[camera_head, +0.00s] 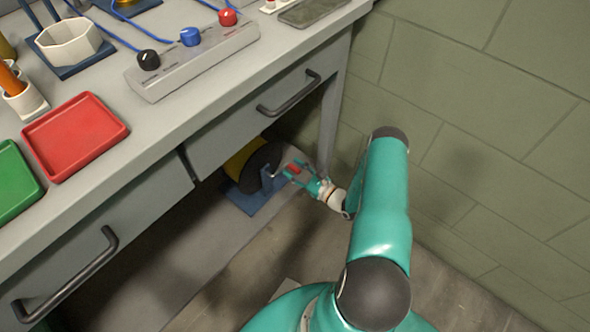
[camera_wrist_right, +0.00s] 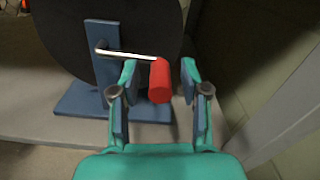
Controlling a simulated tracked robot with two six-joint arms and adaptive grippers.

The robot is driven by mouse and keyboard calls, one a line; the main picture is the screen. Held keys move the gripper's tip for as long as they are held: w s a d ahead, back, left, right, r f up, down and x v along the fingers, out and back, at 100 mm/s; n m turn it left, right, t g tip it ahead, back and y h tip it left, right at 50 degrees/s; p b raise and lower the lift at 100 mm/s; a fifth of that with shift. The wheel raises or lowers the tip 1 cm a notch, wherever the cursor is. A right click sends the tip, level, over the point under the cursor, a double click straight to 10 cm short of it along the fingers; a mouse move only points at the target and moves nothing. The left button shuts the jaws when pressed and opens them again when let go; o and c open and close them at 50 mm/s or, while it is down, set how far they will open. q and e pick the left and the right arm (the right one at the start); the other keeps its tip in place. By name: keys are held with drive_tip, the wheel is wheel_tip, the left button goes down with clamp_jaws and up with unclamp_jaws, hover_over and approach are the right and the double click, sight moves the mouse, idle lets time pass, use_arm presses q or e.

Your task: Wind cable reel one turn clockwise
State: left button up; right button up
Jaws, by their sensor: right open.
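The cable reel (camera_head: 254,162) stands on a blue base under the bench, with a dark round side and a yellow winding. In the right wrist view its black disc (camera_wrist_right: 65,40) fills the upper left, behind a blue upright (camera_wrist_right: 103,45). A pale crank arm (camera_wrist_right: 125,55) runs from the upright to a red handle (camera_wrist_right: 160,82). My right gripper (camera_head: 291,174) is open, and it also shows in the right wrist view (camera_wrist_right: 160,72). My left gripper is not in view.
The grey bench (camera_head: 150,120) stands above the reel, with drawer handles (camera_head: 289,93) on its front. A bench leg (camera_head: 334,100) stands close right of my right gripper. A block wall (camera_head: 470,110) lies beyond my right arm. Red (camera_head: 120,127) and green (camera_head: 36,188) trays lie on top.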

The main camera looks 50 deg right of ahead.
clamp_jaws()
drive_tip(key=shift+f, duration=0.15)
idle(0.4)
drive_tip(key=f+m+b, duration=0.1)
drive_tip(key=m, duration=0.1)
drive_tip(key=a+f+m+b, duration=0.1)
drive_tip(key=f+m, duration=0.1)
drive_tip(key=m, duration=0.1)
drive_tip(key=f+m+b, duration=0.1)
drive_tip(key=m+b, duration=0.1)
drive_tip(key=shift+a+f+m, duration=0.15)
drive_tip(key=shift+a+m, duration=0.25)
drive_tip(key=m, duration=0.1)
drive_tip(key=a+f+m+b, duration=0.1)
drive_tip(key=m, duration=0.1)
drive_tip(key=a+m, duration=0.1)
drive_tip(key=shift+w+f, duration=0.1)
drive_tip(key=shift+f, duration=0.15)
drive_tip(key=m, duration=0.1)
drive_tip(key=a+m, duration=0.1)
drive_tip(key=m, duration=0.1)
drive_tip(key=shift+a+f+b, duration=0.25)
drive_tip(key=shift+a+b, duration=0.05)
drive_tip(key=shift+b, duration=0.05)
drive_tip(key=shift+w+a+f+m, duration=0.1)
drive_tip(key=shift+a+m, duration=0.85)
drive_tip(key=shift+m, duration=0.65)
